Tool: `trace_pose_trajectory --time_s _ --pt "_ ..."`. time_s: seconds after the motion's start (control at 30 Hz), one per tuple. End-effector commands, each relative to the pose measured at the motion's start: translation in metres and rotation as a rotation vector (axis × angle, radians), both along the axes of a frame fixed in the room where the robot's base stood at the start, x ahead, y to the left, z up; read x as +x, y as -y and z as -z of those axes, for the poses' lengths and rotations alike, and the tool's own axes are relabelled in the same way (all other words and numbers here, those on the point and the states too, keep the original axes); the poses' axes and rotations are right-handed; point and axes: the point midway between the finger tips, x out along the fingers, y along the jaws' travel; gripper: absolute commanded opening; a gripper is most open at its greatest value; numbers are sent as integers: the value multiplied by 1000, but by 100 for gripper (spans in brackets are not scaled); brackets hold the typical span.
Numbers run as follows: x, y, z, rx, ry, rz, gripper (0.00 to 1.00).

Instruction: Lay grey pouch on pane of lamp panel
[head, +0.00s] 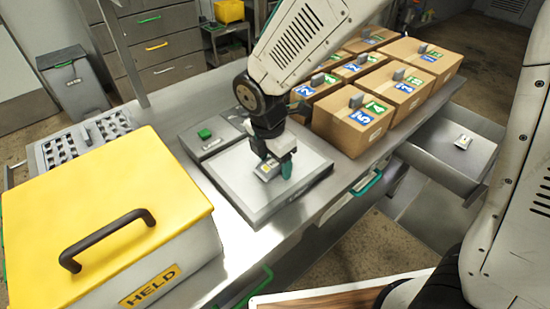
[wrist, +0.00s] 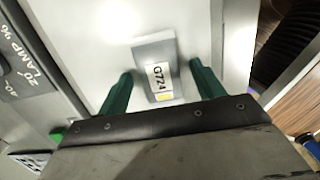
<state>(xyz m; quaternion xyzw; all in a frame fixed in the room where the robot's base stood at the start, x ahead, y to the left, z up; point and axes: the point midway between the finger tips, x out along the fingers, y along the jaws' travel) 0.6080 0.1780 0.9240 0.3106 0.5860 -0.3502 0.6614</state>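The grey pouch, with a white label reading G724, lies flat at the pane in the wrist view (wrist: 141,52) and shows beside my gripper in the head view (head: 267,170). The lamp panel's pale pane (head: 230,168) fills much of the wrist view (wrist: 95,35). My gripper (head: 279,168) is low over the pane, pointing down. Its green fingers (wrist: 160,72) stand on either side of the pouch, with narrow gaps visible at the tips, so it looks open around it. Whether the pouch's underside fully touches the pane is hidden.
A yellow-lidded HELD box (head: 110,210) stands left of the panel. Cardboard cartons (head: 355,130) stand close behind it to the right. An open drawer (head: 435,160) at the right holds another small pouch (head: 463,142). A green button (head: 204,133) sits on the panel's control strip.

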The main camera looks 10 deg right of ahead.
Motion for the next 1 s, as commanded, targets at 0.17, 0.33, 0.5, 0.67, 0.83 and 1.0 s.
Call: trace_pose_trajectory --time_s 0.17,0.33,0.5,0.67,0.83,1.0 --pt "0 1 0 0 -1 1 66" --pt "0 1 -6 1 1 2 66" --pt "-2 -3 -34 4 4 1 66" --pt "-4 -6 -70 3 4 0 66" --pt "-6 -9 -101 2 3 1 66" --pt "-8 -11 -119 0 0 1 66"
